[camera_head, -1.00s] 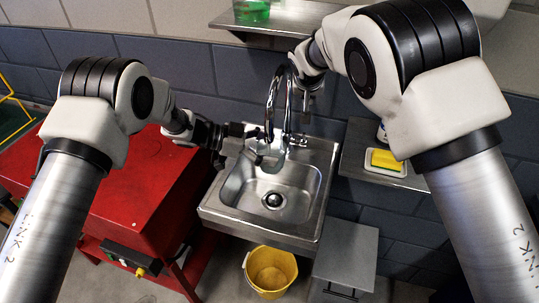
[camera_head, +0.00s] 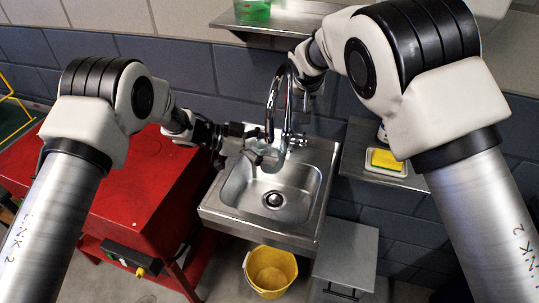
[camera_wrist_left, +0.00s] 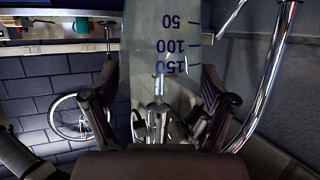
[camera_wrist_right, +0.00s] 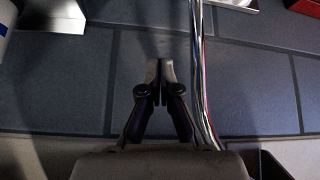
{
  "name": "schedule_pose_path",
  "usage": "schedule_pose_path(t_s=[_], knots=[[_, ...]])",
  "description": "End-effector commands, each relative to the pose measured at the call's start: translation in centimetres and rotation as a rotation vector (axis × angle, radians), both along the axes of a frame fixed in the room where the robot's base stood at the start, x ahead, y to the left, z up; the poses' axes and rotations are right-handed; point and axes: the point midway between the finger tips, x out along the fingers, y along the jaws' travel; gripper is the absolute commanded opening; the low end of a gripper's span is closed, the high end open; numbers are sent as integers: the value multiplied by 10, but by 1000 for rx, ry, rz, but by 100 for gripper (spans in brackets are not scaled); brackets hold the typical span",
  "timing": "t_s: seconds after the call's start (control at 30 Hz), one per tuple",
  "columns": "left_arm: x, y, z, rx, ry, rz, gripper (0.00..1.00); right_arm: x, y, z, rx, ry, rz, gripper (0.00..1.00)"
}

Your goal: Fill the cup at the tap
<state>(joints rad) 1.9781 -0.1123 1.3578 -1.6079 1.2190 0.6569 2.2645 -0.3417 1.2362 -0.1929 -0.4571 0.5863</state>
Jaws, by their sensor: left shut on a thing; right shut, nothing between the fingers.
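My left gripper (camera_head: 250,143) is shut on a clear cup (camera_head: 270,157). It holds the cup above the back of the sink, close to the tap. The cup fills the middle of the left wrist view (camera_wrist_left: 170,25), with blue marks 50, 100 and 150. I cannot tell whether there is water in it. The chrome tap (camera_head: 271,100) arches over the sink (camera_head: 232,190); its pipe also shows in the right wrist view (camera_wrist_right: 199,60). My right gripper (camera_wrist_right: 160,72) is shut and empty beside that pipe.
A shelf (camera_head: 290,22) with a green container (camera_head: 253,10) is above the tap. A yellow sponge (camera_head: 386,160) lies on a side shelf at right. A red cabinet (camera_head: 125,200) stands left of the sink. A yellow bucket (camera_head: 271,270) is below it.

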Motion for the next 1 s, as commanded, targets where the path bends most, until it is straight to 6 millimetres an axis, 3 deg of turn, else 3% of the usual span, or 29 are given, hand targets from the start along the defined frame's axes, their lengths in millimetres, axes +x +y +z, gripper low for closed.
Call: schedule_pose_path(t_s=[0.3, 0.7, 0.93, 0.97, 1.0], knots=[[0, 3, 1, -1, 0, 1, 60, 0, 0, 0, 0, 0, 0, 0], [-6, 76, 1, -2, -1, 2, 60, 0, 0, 0, 0, 0, 0, 0], [-6, 79, 0, 0, -1, 0, 60, 0, 0, 0, 0, 0, 0, 0], [-6, 79, 0, 0, 0, 0, 60, 0, 0, 0, 0, 0, 0, 7], [-6, 79, 0, 0, 0, 0, 60, -1, 0, -1, 5, 3, -5, 21]])
